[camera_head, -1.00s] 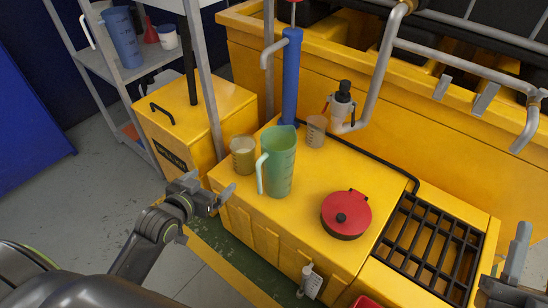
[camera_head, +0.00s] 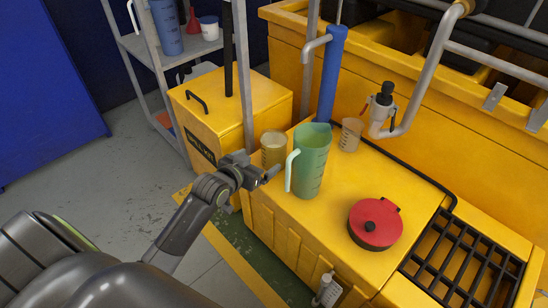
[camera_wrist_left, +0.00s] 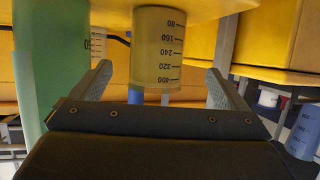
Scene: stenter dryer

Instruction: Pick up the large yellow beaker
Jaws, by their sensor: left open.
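The large yellow beaker (camera_head: 274,147) is a translucent yellowish cup standing on the yellow machine top, left of the green pitcher (camera_head: 311,165). My left gripper (camera_head: 258,166) is open just in front of the beaker, its fingers partly covering the beaker's lower part. In the left wrist view, which looks upside down, the beaker (camera_wrist_left: 158,48) shows its printed scale and lies between the directions of the two open fingers (camera_wrist_left: 158,82). I cannot tell whether the fingertips reach around it. A smaller beaker (camera_head: 350,134) stands behind the pitcher. My right gripper is out of view.
The green pitcher stands close to the right of the beaker, its handle toward my gripper. A red-lidded round pot (camera_head: 375,224) and a black grate (camera_head: 466,258) are further right. A blue post (camera_head: 332,75) rises behind. A yellow box (camera_head: 230,112) stands left.

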